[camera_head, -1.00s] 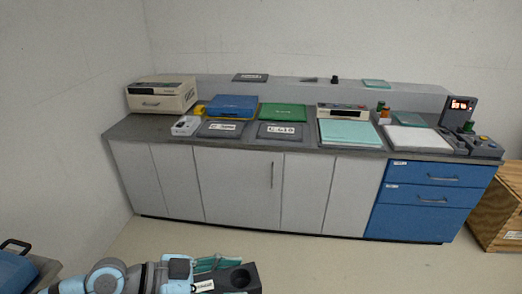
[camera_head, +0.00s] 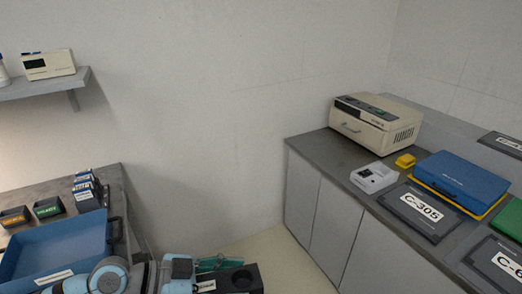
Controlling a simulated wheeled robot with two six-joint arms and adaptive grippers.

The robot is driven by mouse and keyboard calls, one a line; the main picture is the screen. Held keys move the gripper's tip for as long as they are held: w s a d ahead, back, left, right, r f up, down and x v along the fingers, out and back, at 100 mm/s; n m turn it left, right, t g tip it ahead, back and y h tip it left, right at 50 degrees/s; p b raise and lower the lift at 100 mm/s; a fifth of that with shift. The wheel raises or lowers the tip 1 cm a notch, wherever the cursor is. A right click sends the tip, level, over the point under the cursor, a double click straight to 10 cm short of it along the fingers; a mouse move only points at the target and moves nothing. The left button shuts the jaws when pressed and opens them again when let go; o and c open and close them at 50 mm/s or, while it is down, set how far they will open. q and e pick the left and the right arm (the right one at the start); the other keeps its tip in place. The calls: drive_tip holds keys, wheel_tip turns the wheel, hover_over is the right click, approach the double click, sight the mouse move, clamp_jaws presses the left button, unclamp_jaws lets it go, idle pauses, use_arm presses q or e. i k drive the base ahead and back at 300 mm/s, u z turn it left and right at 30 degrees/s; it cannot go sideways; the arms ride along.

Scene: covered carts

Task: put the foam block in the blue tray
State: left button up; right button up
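A blue tray (camera_head: 82,238) with raised walls and a white label stands at the lower left, cut by the frame edge; part of it is hidden behind my arm. I see no block that I can name for sure as the foam block. A small yellow block (camera_head: 405,160) lies on the grey counter at the right, between a white device and a blue case, but its material cannot be told. My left arm's light blue joints show at the bottom, beside the tray.
The grey counter (camera_head: 310,147) at the right holds a beige machine (camera_head: 375,122), a white device (camera_head: 373,178), a blue case (camera_head: 461,180) and a dark C-305 panel (camera_head: 424,211). Small dark bins (camera_head: 48,208) stand behind the tray. Clear floor (camera_head: 275,250) shows between the two surfaces.

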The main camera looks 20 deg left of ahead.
sight(64, 256)
drive_tip(key=u, duration=0.95)
drive_tip(key=i, duration=0.85)
drive_tip(key=u, duration=0.65)
